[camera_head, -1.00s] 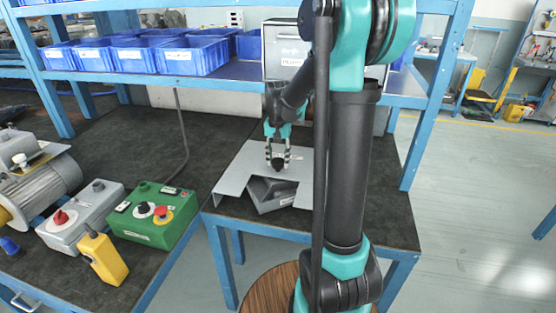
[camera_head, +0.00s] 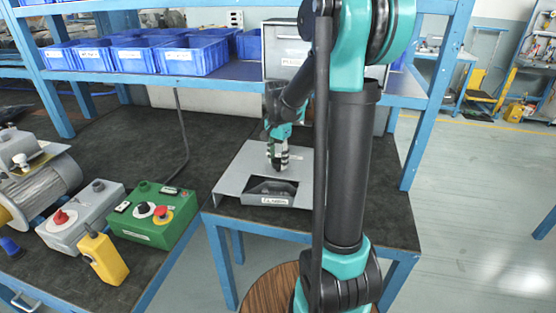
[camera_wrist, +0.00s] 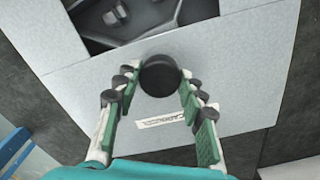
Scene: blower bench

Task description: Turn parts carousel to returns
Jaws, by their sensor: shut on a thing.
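The parts carousel sits under a light grey cover plate (camera_head: 236,184) on the small table. Its grey bin (camera_head: 270,188) shows squarely in the plate's front opening, with a white label whose text I cannot read surely. My gripper (camera_head: 278,166) points down at the plate behind the opening. In the wrist view my gripper (camera_wrist: 160,88) is shut on a round black knob (camera_wrist: 160,76), one finger on each side. The opening with grey dividers (camera_wrist: 135,18) lies beyond the knob there. A small label strip (camera_wrist: 165,120) lies between the fingers, its text unclear.
Blue bins (camera_head: 178,57) fill the shelf above. A grey cabinet (camera_head: 285,45) stands behind my arm.

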